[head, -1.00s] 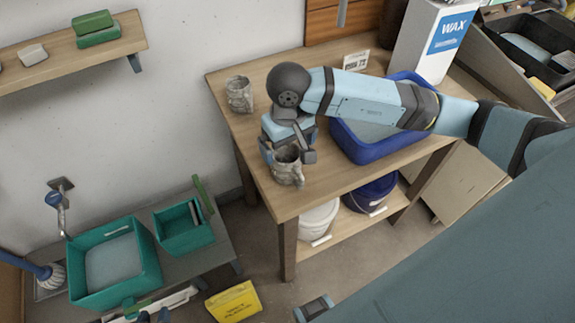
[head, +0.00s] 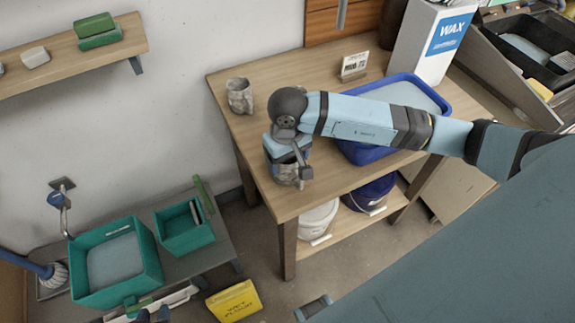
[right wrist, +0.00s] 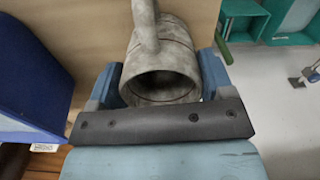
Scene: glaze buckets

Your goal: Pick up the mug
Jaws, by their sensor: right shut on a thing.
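A grey mottled mug (head: 287,177) is at the front left corner of the wooden table (head: 235,130). My right gripper (head: 289,170) is shut on it from above and hides much of it. In the right wrist view the mug (right wrist: 165,50) sits between two blue fingers, its round dark opening towards the camera and its handle across the top. I cannot tell whether it touches the table. A second grey mug (head: 239,95) stands upright near the table's back left corner.
A blue tub (head: 365,152) lies under my right forearm. A small sign (head: 354,66) and a white WAX box (head: 430,42) stand behind. White (head: 318,218) and blue (head: 370,192) buckets stand on the shelf below. Green tubs (head: 115,262) are at lower left. The table's left middle is clear.

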